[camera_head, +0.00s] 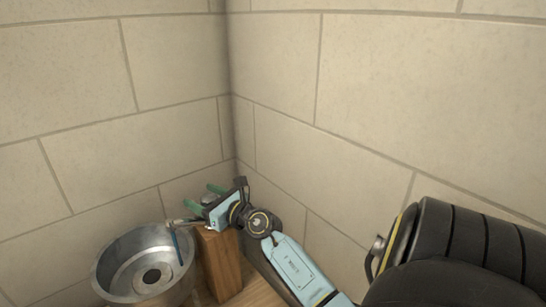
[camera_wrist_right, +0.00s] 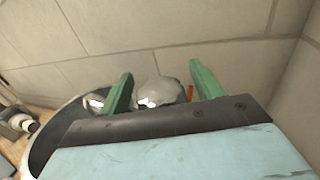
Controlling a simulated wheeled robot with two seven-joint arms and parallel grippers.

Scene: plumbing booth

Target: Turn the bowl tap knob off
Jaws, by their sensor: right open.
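A round metal bowl (camera_head: 118,262) with a drain in its middle stands at the lower left in the head view. A small metal tap spout (camera_head: 180,222) shows at its right rim, by a wooden post. My right gripper (camera_head: 203,197), light blue with green fingers, is at the top of the post. In the right wrist view its fingers (camera_wrist_right: 160,72) are apart, and a rounded shiny metal knob (camera_wrist_right: 157,92) shows between them. I cannot tell whether they touch it. The gripper body hides the lower part of the knob. My left gripper is not in view.
The wooden post (camera_head: 222,265) stands right of the bowl. Pale block walls (camera_head: 330,90) meet in a corner close behind the gripper. In the wrist view, another shiny metal piece (camera_wrist_right: 97,102) is left of the knob, and a thin orange piece (camera_wrist_right: 190,93) is right of it.

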